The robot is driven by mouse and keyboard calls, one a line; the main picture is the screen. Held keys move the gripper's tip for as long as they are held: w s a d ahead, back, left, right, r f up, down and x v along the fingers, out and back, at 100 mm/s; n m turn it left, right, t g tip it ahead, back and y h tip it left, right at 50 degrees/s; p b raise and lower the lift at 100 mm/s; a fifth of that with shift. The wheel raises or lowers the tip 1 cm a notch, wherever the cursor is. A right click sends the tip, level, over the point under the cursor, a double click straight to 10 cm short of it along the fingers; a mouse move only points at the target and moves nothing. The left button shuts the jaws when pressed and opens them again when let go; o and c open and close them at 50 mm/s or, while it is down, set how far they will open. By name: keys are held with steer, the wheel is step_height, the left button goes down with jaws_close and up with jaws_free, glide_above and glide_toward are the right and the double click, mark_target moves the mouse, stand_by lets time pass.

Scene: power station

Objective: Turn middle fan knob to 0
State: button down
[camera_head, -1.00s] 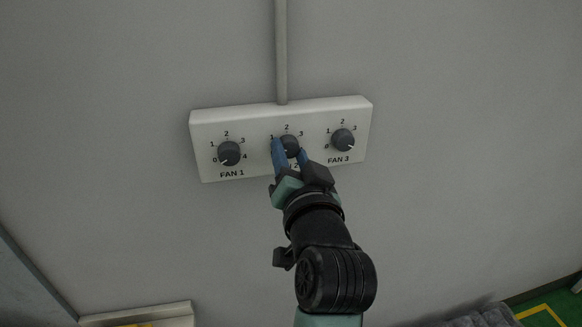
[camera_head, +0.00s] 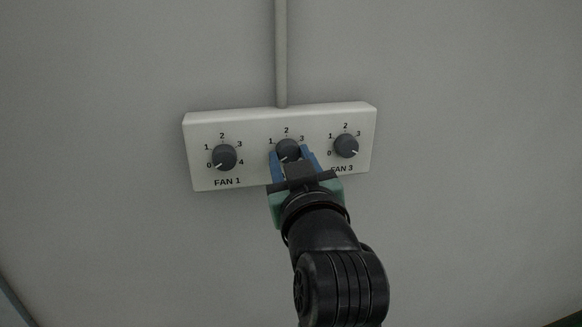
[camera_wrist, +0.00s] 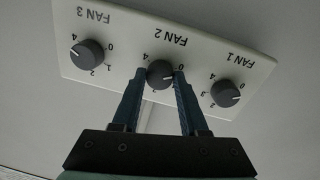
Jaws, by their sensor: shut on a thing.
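The middle fan knob (camera_head: 288,148), round and dark grey, is on the white panel (camera_head: 205,123) between the other two knobs. My gripper (camera_head: 290,156) is shut on it, one blue finger on each side. In the wrist view the panel is upside down, and the middle knob (camera_wrist: 160,73) sits between my fingertips (camera_wrist: 159,74). Its white mark shows at the lower left in the head view, toward the 0 side. The 0 and 4 labels and the FAN 2 text are hidden by my gripper there.
The FAN 1 knob (camera_head: 224,158) is on the left, its mark pointing toward 0. The FAN 3 knob (camera_head: 346,146) is on the right, its mark toward the lower right. A grey conduit (camera_head: 281,50) runs up the bare wall from the panel.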

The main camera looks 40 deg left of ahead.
stand_by(0.4)
steer(key=shift+c, duration=2.2)
jaws_free()
steer(key=b+v, duration=0.2)
steer(key=v, duration=1.1)
